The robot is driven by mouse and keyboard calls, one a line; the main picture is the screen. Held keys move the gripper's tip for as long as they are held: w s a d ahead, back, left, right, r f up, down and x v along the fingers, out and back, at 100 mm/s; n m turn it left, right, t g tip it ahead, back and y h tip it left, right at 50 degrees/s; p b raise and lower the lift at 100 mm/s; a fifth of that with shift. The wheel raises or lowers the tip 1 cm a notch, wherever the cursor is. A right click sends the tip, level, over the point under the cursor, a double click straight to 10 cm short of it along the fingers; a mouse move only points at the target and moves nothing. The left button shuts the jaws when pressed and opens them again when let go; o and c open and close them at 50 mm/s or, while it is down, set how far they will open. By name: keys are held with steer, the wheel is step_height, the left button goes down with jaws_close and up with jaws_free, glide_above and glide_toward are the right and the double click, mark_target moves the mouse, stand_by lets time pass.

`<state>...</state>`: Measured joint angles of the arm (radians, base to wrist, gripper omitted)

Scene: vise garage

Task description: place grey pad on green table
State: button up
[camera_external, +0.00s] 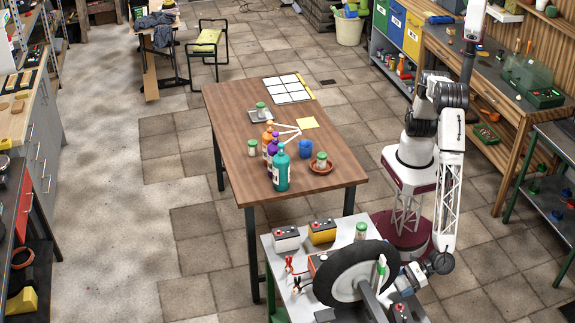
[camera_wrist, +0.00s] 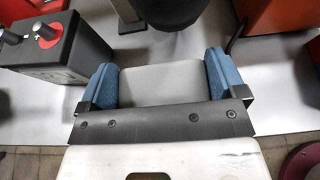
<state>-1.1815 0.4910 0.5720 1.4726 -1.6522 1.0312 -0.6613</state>
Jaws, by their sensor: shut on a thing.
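My gripper (camera_wrist: 160,75) is shut on the grey pad (camera_wrist: 160,90); its blue fingers press the pad's left and right ends in the wrist view. A light grey tabletop lies beneath; whether the pad touches it I cannot tell. In the external view my gripper (camera_external: 408,277) is low at the right side of the front table, just right of the black wheel, and the pad cannot be made out. This front table (camera_external: 280,262) has a light grey top and a green leg. Another grey-topped table with green legs (camera_external: 557,140) stands at the far right.
A black wheel (camera_external: 335,275) stands on the front table beside several battery boxes (camera_external: 322,231). A brown table (camera_external: 225,118) with bottles stands behind.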

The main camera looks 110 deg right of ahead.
mark_target(397, 300)
steer(key=shift+w+a+f, duration=0.1)
steer(key=shift+w+a, duration=0.6)
steer(key=shift+a, duration=0.35)
steer(key=shift+f, duration=1.75)
steer(key=shift+f, duration=0.15)
steer(key=o, duration=0.7)
steer(key=shift+r, duration=0.2)
steer(key=v, duration=1.2)
